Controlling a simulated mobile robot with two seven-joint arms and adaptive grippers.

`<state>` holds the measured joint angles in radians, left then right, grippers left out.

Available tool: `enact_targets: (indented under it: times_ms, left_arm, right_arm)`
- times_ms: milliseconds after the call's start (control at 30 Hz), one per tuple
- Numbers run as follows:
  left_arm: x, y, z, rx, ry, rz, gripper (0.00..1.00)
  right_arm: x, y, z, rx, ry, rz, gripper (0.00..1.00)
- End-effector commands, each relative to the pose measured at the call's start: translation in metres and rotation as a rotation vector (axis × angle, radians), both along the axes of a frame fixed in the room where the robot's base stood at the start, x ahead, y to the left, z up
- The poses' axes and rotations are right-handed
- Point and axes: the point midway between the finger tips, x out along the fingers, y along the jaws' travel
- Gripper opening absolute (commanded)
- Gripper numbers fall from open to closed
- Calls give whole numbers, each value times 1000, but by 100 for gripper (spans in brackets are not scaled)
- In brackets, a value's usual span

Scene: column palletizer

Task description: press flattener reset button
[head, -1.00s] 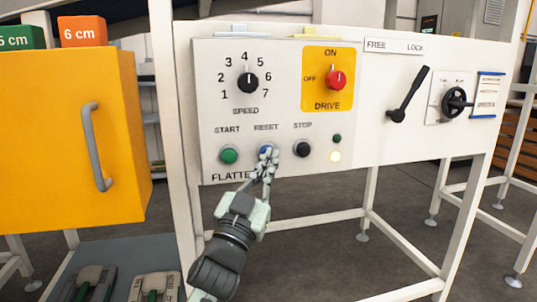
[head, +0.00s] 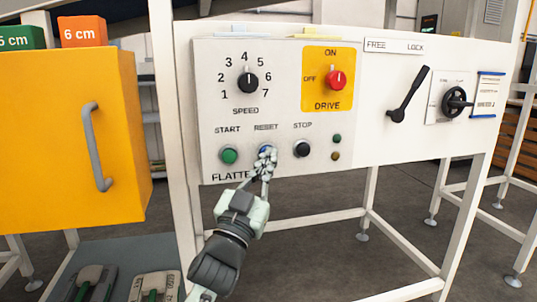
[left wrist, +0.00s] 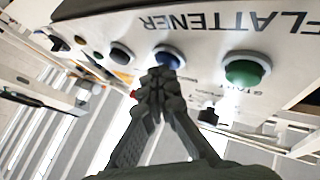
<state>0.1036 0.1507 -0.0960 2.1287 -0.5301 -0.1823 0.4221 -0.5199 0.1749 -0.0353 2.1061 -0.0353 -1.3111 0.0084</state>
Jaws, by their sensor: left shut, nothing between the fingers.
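The flattener panel (head: 217,110) is a pale plate on the machine's front. Its blue reset button (head: 264,150) sits under the RESET label, mostly hidden behind my left gripper (head: 266,158). My left gripper is shut and empty, its fingertips at the button. In the left wrist view, the blue button (left wrist: 169,57) shows just beyond the shut fingertips (left wrist: 160,80); whether they touch I cannot tell for sure. The green start button (head: 229,156) is to the left and the black stop button (head: 302,149) to the right. Both small indicator lamps (head: 336,155) look dark. My right gripper is not in view.
Above are a black speed knob (head: 247,82) and a red drive switch (head: 336,80) on yellow. A black lever (head: 410,95) and a handwheel (head: 457,102) are further right. A yellow cabinet (head: 60,140) with a grey handle stands left.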

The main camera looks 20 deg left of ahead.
Motion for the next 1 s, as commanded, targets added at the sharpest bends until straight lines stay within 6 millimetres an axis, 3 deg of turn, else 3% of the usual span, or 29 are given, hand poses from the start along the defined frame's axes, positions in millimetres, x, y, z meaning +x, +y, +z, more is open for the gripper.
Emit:
enact_targets:
  times_ms: [733,1000]
  left_arm:
    - [-17,-12,-2,-1,2,0,0]
    - [-38,-25,-1,-3,2,0,0]
  right_arm:
    - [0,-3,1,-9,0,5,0]
    - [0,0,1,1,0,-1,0]
